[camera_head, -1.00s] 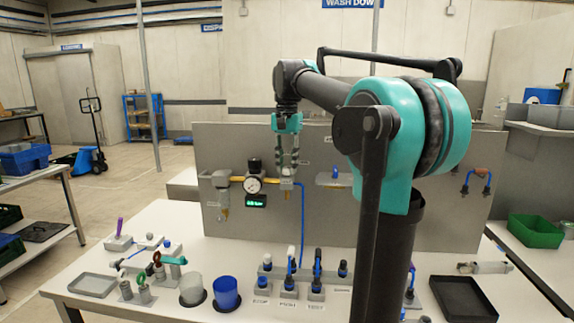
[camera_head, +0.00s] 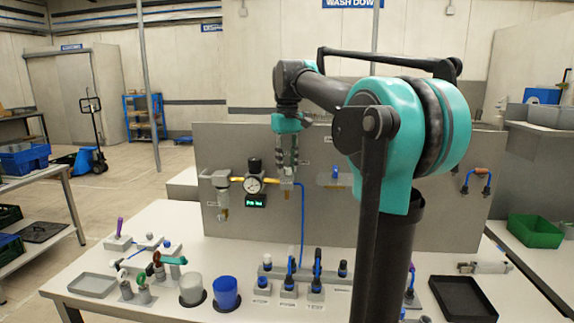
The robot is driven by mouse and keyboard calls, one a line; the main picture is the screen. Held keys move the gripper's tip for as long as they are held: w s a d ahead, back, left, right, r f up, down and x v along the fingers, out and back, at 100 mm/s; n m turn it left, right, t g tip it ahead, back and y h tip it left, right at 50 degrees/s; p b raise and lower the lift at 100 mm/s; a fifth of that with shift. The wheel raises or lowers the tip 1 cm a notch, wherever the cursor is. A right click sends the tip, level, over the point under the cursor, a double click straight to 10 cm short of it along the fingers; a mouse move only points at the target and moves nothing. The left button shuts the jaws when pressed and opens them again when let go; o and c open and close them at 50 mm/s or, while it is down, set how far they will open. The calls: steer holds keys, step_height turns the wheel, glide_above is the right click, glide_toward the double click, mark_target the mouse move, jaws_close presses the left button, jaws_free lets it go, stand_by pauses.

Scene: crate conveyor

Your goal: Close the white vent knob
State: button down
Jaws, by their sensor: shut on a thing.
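A grey upright panel (camera_head: 350,215) stands at the back of the white bench. On its left side is an air line with a round gauge (camera_head: 252,185), a black regulator knob, a small lit display (camera_head: 255,200) and yellow pipe pieces. My gripper (camera_head: 287,166) points down at the right end of this line, above the blue hose. Its fingers are shut on a small pale part there, which appears to be the white vent knob (camera_head: 287,172). The fingers hide most of it, so its turned position cannot be told.
On the bench stand a clear cup (camera_head: 191,289), a blue cup (camera_head: 225,294), blue-and-black valve fittings (camera_head: 316,270), a grey tray (camera_head: 93,285) and a black tray (camera_head: 464,299). A green bin (camera_head: 536,231) stands on the right bench.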

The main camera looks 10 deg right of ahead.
mark_target(287, 168)
steer(key=n, duration=0.4)
steer(key=shift+n, duration=0.4)
stand_by(0.4)
steer(key=c, duration=1.3)
jaws_free()
steer(key=shift+o, duration=0.2)
steer(key=shift+r, duration=0.1)
step_height(287, 168, up, 12)
